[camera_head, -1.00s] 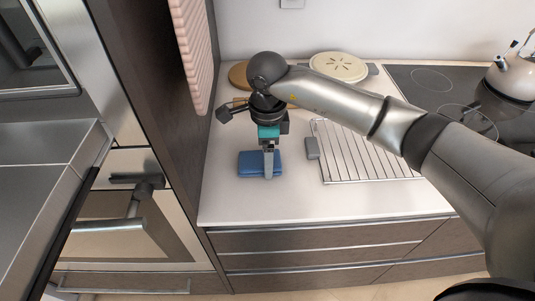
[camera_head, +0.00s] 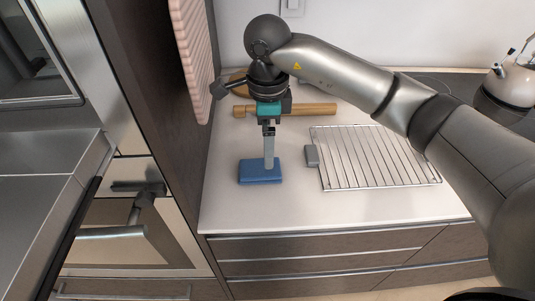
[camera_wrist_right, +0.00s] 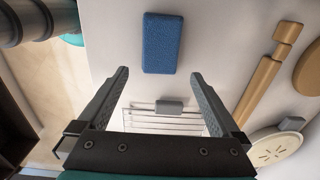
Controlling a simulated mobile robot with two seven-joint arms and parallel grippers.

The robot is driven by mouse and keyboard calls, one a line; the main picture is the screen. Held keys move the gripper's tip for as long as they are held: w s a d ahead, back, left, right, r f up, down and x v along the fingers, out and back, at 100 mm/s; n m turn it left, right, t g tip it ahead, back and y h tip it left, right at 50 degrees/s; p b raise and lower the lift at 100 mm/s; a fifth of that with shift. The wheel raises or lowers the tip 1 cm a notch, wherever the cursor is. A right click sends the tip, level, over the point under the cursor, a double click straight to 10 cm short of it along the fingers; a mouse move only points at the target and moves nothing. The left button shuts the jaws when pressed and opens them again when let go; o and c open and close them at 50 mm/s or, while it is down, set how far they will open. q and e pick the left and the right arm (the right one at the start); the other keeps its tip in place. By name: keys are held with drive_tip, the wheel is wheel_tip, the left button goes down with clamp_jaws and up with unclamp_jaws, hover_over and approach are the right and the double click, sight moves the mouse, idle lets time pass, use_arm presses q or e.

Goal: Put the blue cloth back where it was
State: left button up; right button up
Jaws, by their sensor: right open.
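The blue cloth (camera_head: 260,174), a folded rectangular pad, lies flat on the white counter in the head view. It shows whole, apart from the fingers, in the right wrist view (camera_wrist_right: 162,43). My right gripper (camera_head: 268,166) points down, its fingertips overlapping the cloth's back edge in the head view. In the wrist view the right gripper (camera_wrist_right: 159,74) has its two fingers spread, with nothing between them. The cloth lies just beyond the tips; the height gap is hard to tell. My left gripper is not in view.
A wire rack (camera_head: 370,158) with a grey grip lies right of the cloth. A wooden rolling pin (camera_head: 315,109) lies behind my gripper. A pink ribbed cloth (camera_head: 190,50) hangs on the tall cabinet at left. A kettle (camera_head: 510,78) stands on the hob.

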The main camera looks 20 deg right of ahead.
drive_tip(key=shift+r, duration=2.35)
drive_tip(key=shift+s, duration=0.1)
